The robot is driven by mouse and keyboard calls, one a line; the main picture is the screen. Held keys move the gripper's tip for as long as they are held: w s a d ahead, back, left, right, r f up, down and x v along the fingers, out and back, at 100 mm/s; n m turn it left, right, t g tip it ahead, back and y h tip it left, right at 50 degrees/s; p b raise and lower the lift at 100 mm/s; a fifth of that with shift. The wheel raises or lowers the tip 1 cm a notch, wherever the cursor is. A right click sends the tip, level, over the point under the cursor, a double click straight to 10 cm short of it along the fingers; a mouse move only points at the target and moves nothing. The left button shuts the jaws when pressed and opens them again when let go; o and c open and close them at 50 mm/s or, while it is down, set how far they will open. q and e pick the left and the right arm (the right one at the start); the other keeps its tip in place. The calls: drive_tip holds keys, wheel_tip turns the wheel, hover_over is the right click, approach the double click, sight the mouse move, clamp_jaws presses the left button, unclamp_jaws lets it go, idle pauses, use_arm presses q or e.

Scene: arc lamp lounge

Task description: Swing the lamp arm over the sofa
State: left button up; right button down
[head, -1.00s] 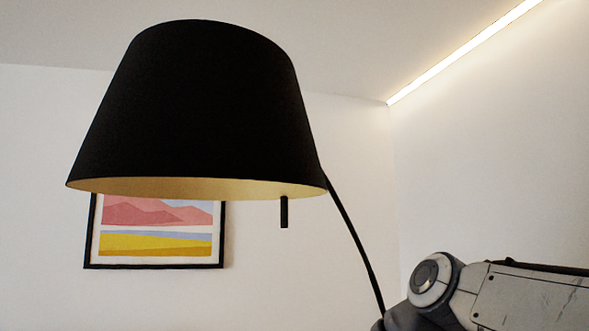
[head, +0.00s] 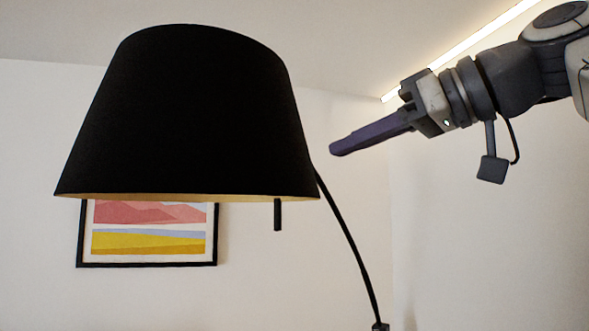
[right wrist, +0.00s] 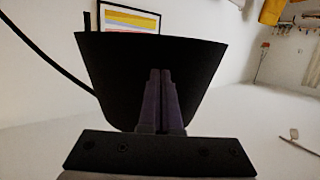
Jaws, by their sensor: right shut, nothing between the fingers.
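The lamp has a large black tapered shade (head: 185,115) in the left half of the head view, with a gold inside. A short black handle (head: 277,214) hangs below its rim. The thin curved lamp arm (head: 345,235) runs down to the right from behind the shade. My right gripper (head: 335,149) is shut and empty, just right of the shade, with a gap between them in the head view. In the right wrist view the shut purple fingers (right wrist: 161,95) point at the shade (right wrist: 200,65), and the lamp arm (right wrist: 50,58) curves at the left. The sofa and my left gripper are not in view.
A framed landscape picture (head: 148,242) hangs on the wall behind the shade. A light strip (head: 465,42) runs along the ceiling edge at the right. In the right wrist view, yellow items (right wrist: 270,12) show at the top right.

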sight(275, 177)
drive_tip(key=p+x, duration=0.3)
drive_tip(key=x, duration=0.6)
drive_tip(key=shift+w+a, duration=0.25)
drive_tip(key=shift+a, duration=0.05)
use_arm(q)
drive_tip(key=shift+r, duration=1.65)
use_arm(e)
drive_tip(key=shift+w+a+f, duration=0.25)
drive_tip(key=shift+w+a, duration=0.1)
drive_tip(key=shift+a, duration=0.05)
